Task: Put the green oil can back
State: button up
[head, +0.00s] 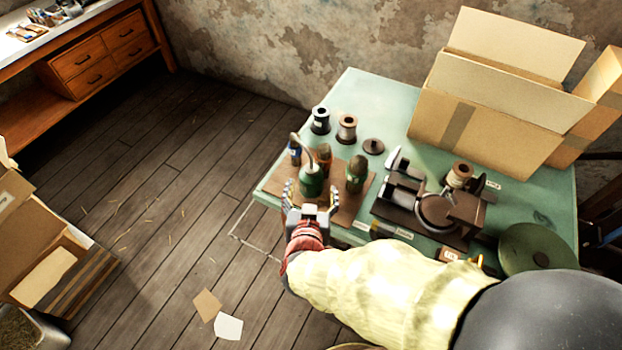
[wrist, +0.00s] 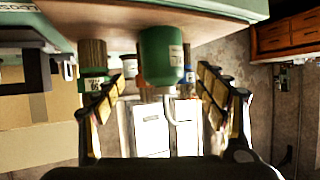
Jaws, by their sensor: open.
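The green oil can (head: 311,181) stands upright on a brown board (head: 343,208) near the left front corner of the green table. Its thin spout rises and bends toward the back left. My gripper (head: 311,200) is open on the near side of the can, one finger to each side of it in the picture. In the wrist view, which is upside down, the can (wrist: 161,57) shows between the open fingers, with its pale spout (wrist: 172,108) pointing down the picture. I cannot tell how deep the can sits between the fingers. No finger visibly presses on it.
Spools (head: 347,128) stand further back. A dark press (head: 437,210) is to the right, cardboard boxes (head: 490,115) behind it. The floor on the left is mostly clear.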

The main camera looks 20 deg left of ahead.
aim_at(311, 179)
jog(key=shift+s+a+f, duration=0.1)
jog(key=shift+s+f, duration=0.1)
jog(key=shift+f, duration=0.2)
jog(key=shift+w+a+f+t+b, duration=0.15)
jog(key=shift+w+f+b, duration=0.15)
jog(key=shift+w, duration=0.25)
jog(key=shift+w+a+f+t+b, duration=0.15)
jog(key=shift+w+f+b, duration=0.15)
jog(key=shift+w, duration=0.25)
jog(key=b+x, duration=0.1)
jog(key=x, duration=0.1)
jog(key=b+x, duration=0.1)
jog(key=x, duration=0.1)
jog(key=shift+a+f, duration=0.2)
jog(key=shift+f, duration=0.1)
jog(key=shift+w+a+b, duration=0.1)
jog(key=shift+w+b, duration=0.25)
jog(key=shift+c, duration=0.4)
jog(key=c, duration=1.5)
jog(key=shift+r, duration=0.1)
jog(key=shift+c, duration=0.8)
jog(key=shift+r, duration=0.1)
